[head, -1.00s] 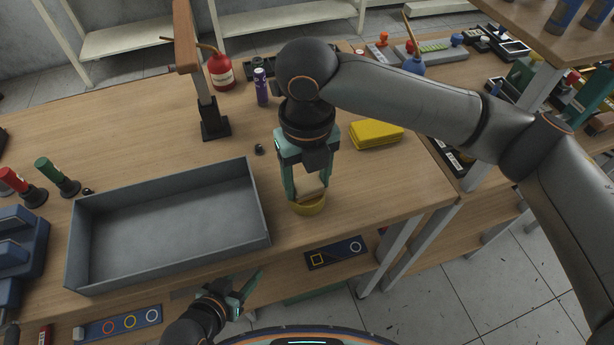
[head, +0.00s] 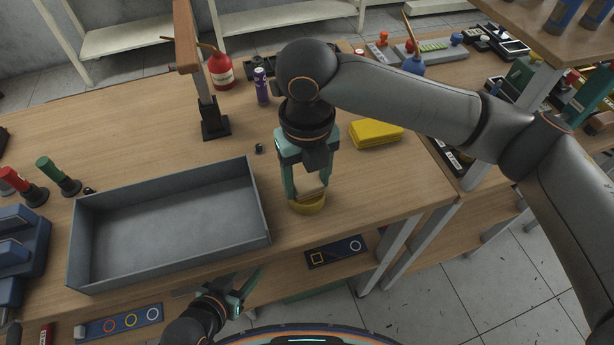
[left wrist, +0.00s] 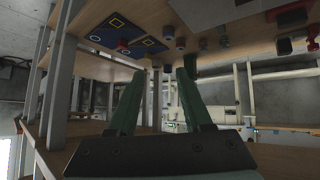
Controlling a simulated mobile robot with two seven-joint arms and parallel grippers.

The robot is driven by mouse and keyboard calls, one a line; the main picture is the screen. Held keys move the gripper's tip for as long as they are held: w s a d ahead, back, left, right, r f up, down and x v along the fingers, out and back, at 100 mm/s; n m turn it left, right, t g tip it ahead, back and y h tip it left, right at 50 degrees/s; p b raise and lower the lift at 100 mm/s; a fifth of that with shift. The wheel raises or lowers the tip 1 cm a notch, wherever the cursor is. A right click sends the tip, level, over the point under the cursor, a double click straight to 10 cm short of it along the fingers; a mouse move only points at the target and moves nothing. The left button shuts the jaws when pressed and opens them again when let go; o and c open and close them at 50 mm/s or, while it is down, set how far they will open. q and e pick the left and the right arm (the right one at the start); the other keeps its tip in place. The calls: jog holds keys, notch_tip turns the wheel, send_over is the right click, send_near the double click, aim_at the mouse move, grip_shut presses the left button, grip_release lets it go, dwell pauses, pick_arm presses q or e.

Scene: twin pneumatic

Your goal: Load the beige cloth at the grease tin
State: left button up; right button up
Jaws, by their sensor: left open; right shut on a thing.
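A beige cloth (head: 309,187) is held between the fingers of my right gripper (head: 308,192) in the head view. The cloth is directly over the round yellow grease tin (head: 308,205) and appears to touch or enter its top; the fingers hide part of both. The tin stands on the bench near its front edge, right of the grey tray. My left gripper (head: 243,290) is open and empty, low in front of the bench edge. Its open fingers also show in the left wrist view (left wrist: 160,95).
A large empty grey tray (head: 170,215) sits left of the tin. A red oil can (head: 220,72), a purple can (head: 261,87) and a dark-based post (head: 213,122) stand farther back.

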aim_at(307, 182)
jog(key=shift+r+p, duration=0.25)
jog(key=shift+p, duration=0.25)
jog(key=shift+r+p, duration=0.75)
jog(key=shift+p, duration=0.2)
notch_tip(307, 182, up, 3)
jog(key=p, duration=0.3)
jog(key=shift+f, duration=0.1)
jog(key=shift+r+p, duration=0.7)
jog(key=shift+p, duration=0.2)
jog(key=shift+r+p, duration=0.35)
jog(key=shift+p, duration=0.15)
pick_arm(q)
jog(key=s+a+r, duration=0.2)
jog(key=a+r, duration=0.1)
jog(key=r, duration=0.1)
jog(key=shift+a+r+n+y, duration=0.2)
jog(key=shift+r+n+y, duration=0.1)
jog(key=shift+n+y, duration=0.1)
pick_arm(e)
jog(key=shift+f, duration=0.15)
